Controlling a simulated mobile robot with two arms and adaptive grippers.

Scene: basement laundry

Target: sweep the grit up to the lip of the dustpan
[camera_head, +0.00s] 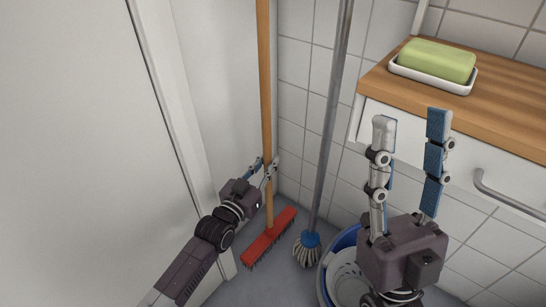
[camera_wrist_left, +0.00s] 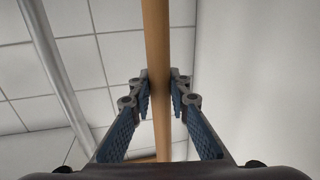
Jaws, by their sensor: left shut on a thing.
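A broom with a red head (camera_head: 268,236) and a long wooden handle (camera_head: 264,80) stands upright in the corner, its head on the grey floor. My left gripper (camera_head: 265,168) is shut on the broom handle, low down above the head. In the left wrist view the handle (camera_wrist_left: 157,40) runs between the two fingers (camera_wrist_left: 160,95). My right gripper (camera_head: 410,125) is open and empty, fingers pointing up, in front of the counter. I see no grit and no dustpan in these views.
A mop (camera_head: 308,243) with a grey pole leans right of the broom. A blue bucket (camera_head: 328,265) with a white insert stands behind my right gripper. A wooden counter (camera_head: 500,95) holds a green soap bar (camera_head: 437,60) on a white dish (camera_head: 430,82). A white door (camera_head: 75,150) is at left.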

